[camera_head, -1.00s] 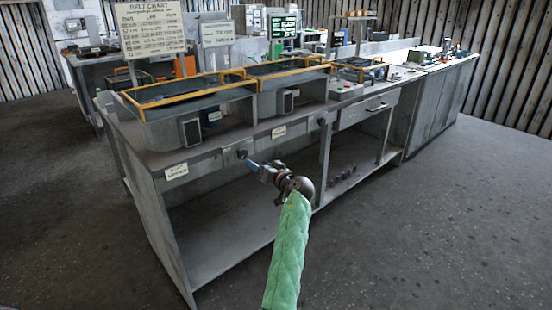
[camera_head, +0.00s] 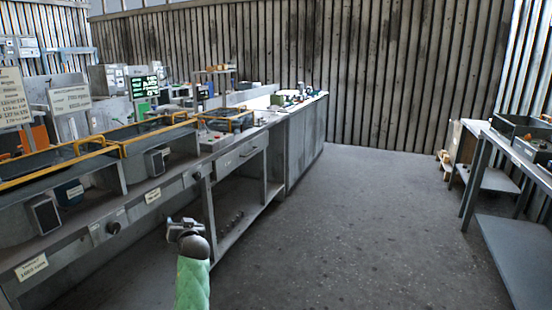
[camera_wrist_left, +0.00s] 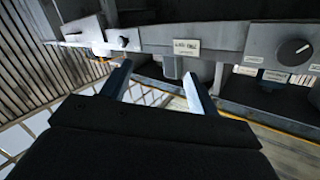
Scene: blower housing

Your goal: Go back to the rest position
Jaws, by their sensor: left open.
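My left gripper (camera_head: 180,222) is in front of the long grey workbench (camera_head: 105,215), at the end of my green-sleeved arm. In the left wrist view its two fingers (camera_wrist_left: 157,88) stand apart with nothing between them. That view shows the bench front edge with a white label (camera_wrist_left: 186,45) and a dark knob (camera_wrist_left: 295,52) ahead of the fingers. The gripper appears clear of the bench. My right gripper is not in either view.
Yellow-framed housings (camera_head: 150,132) stand on the bench, with a green-lettered display (camera_head: 144,87) behind. A second grey table (camera_head: 508,240) with a dark bin (camera_head: 530,135) stands at the right. The floor (camera_head: 345,220) between is open.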

